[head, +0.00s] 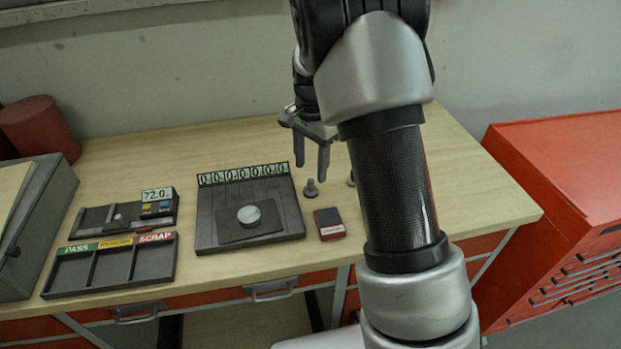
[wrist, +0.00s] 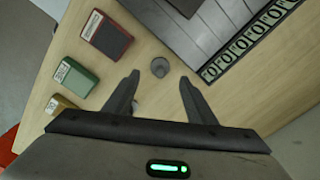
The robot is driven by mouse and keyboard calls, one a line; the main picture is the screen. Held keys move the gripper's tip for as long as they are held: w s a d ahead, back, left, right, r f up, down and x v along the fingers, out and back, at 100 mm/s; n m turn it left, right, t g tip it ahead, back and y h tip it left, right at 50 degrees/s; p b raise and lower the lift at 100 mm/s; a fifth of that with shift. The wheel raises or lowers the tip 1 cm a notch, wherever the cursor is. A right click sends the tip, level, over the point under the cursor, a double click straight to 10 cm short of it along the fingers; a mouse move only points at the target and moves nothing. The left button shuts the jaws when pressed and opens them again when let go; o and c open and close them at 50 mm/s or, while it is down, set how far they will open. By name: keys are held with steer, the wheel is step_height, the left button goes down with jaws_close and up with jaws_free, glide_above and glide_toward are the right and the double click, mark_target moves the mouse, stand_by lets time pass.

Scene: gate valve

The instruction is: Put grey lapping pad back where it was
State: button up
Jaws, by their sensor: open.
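A small grey knobbed piece (head: 311,187), which may be the grey lapping pad, stands upright on the bench right of the dark plate. In the wrist view it shows as a small round grey top (wrist: 160,67). My gripper (head: 311,166) is open and empty above it, fingers pointing down. In the wrist view the piece lies just beyond and between my fingertips (wrist: 159,80), apart from both. A second small grey piece (head: 351,181) stands to its right, partly hidden by my arm.
A dark plate (head: 205,225) with a number strip carries a round grey disc (head: 249,214). A red box (head: 330,223), a green box (wrist: 73,83) and a tan box (wrist: 60,104) stand nearby. A three-bay sorting tray (head: 110,264) and a gauge (head: 158,203) lie left.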

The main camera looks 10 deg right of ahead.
mark_target(311, 181)
steer(key=s+r+n+t, duration=0.1)
steer(key=s+r+n, duration=0.1)
steer(key=s+r, duration=0.55)
steer(key=s+r+n+t, duration=0.1)
steer(key=s+r+n, duration=0.25)
steer(key=r, duration=0.65)
steer(key=s+r+n+t, duration=0.1)
steer(key=s+n+t, duration=0.2)
steer(key=s, duration=1.3)
steer(key=n, duration=0.3)
steer(key=shift+s, duration=0.35)
steer(key=shift+r, duration=0.1)
steer(key=shift+s, duration=0.1)
